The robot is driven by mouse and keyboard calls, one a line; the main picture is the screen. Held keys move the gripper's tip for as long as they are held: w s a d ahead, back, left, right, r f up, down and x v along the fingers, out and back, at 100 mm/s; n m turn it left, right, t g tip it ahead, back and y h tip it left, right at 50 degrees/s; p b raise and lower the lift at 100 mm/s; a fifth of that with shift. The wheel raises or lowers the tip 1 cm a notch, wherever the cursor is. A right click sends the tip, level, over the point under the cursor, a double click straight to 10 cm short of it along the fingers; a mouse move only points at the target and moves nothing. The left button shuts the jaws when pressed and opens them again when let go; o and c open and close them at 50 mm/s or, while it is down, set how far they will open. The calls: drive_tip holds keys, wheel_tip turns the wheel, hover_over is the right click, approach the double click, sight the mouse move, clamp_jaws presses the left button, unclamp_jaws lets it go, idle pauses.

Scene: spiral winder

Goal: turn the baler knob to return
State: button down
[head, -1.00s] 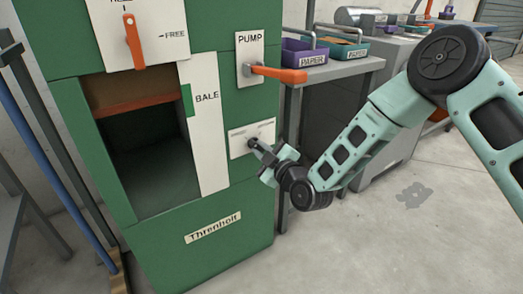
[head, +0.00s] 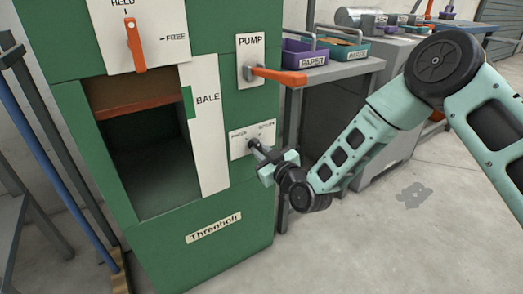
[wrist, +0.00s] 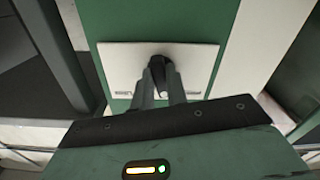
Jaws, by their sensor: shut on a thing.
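The green baler (head: 225,232) stands in the left half of the head view. Its knob sits on a small white plate (head: 240,137) low on the right of the front, with a small word at each upper side of the plate. The dark knob (wrist: 162,70) shows in the wrist view in front of the plate (wrist: 115,65). My gripper (head: 256,149) is shut on the knob, its two fingers (wrist: 160,90) on either side of it. The fingers partly hide the knob, so its exact pointing direction is hard to tell.
Above the knob, an orange pump lever (head: 278,75) sticks out to the right. Another orange lever (head: 135,45) hangs on the upper panel. A grey bench (head: 345,68) with bins stands to the right.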

drive_tip(key=m, duration=0.5)
drive_tip(key=shift+m+p, duration=0.3)
drive_tip(key=shift+p, duration=0.1)
drive_tip(key=m, duration=0.6)
drive_tip(key=shift+s+a+p, duration=0.1)
drive_tip(key=shift+a+p, duration=0.05)
drive_tip(key=shift+p, duration=0.25)
drive_tip(key=c, duration=1.4)
unclamp_jaws()
drive_tip(key=p+v, duration=0.3)
drive_tip(key=v, duration=1.4)
drive_tip(key=shift+s, duration=0.2)
